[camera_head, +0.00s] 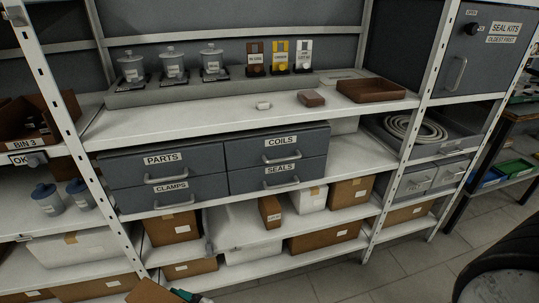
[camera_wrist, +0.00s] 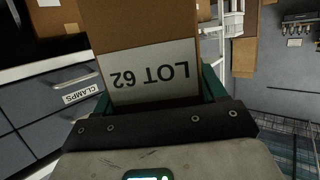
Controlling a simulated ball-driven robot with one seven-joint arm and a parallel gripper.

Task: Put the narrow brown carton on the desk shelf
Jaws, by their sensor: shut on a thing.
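A brown carton (camera_wrist: 135,22) with a white label reading LOT 62 is held in my gripper (camera_wrist: 160,88). The label is upside down in the wrist view, and the green fingers sit on either side of the carton. In the head view, the held carton (camera_head: 150,292) and part of my gripper (camera_head: 187,295) show at the bottom edge, in front of the shelving; the rest is cut off. The desk shelf (camera_head: 190,119) is the white board above the grey drawers. Another narrow brown carton (camera_head: 270,211) stands on a lower shelf.
On the desk shelf are a grey rack (camera_head: 150,96) with canisters, a brown tray (camera_head: 370,90), a reddish-brown block (camera_head: 311,98) and a small white piece (camera_head: 263,105). Its front left is bare. Uprights (camera_head: 82,150) flank the bay; drawer handles (camera_head: 166,178) stick out below.

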